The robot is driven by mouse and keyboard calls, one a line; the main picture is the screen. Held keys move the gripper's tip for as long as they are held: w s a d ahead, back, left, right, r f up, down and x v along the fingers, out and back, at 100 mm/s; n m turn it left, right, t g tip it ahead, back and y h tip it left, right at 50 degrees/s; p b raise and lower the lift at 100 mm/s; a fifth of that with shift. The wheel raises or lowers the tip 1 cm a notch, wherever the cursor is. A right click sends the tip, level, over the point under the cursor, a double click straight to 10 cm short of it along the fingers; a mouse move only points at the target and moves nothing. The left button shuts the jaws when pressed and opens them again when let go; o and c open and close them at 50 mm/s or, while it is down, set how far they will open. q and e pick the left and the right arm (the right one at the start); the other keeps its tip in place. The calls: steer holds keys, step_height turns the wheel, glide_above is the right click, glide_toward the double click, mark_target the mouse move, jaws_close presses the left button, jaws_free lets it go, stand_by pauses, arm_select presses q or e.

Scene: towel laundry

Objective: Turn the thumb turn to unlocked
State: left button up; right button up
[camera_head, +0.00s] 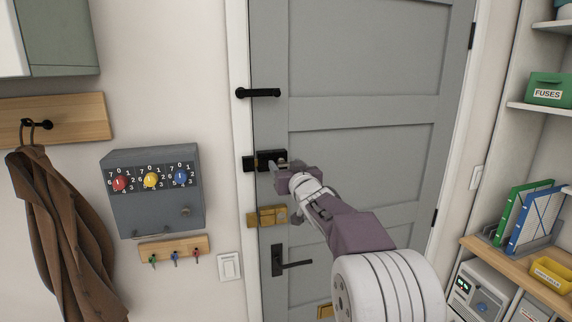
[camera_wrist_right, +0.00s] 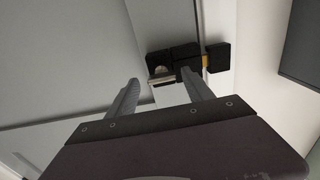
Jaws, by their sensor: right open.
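A black lock (camera_head: 268,158) is mounted at the left edge of the grey door (camera_head: 350,75); it also shows in the right wrist view (camera_wrist_right: 184,60). There, a small round metal piece (camera_wrist_right: 160,69) shows on its body, probably the thumb turn, though its exact setting is unclear. A brass-coloured bolt (camera_wrist_right: 206,62) shows between the body and a black keeper (camera_wrist_right: 219,57). My right gripper (camera_head: 279,170) is open right in front of the lock. In the wrist view its fingers (camera_wrist_right: 160,78) are apart with nothing clearly between them. My left gripper is not in view.
A grey dial box (camera_head: 155,207) and a coat (camera_head: 62,225) hang to the left. Shelves (camera_head: 548,108) stand at right.

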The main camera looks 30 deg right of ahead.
steer(key=shift+w+a, duration=0.15)
steer(key=c, duration=0.4)
jaws_close()
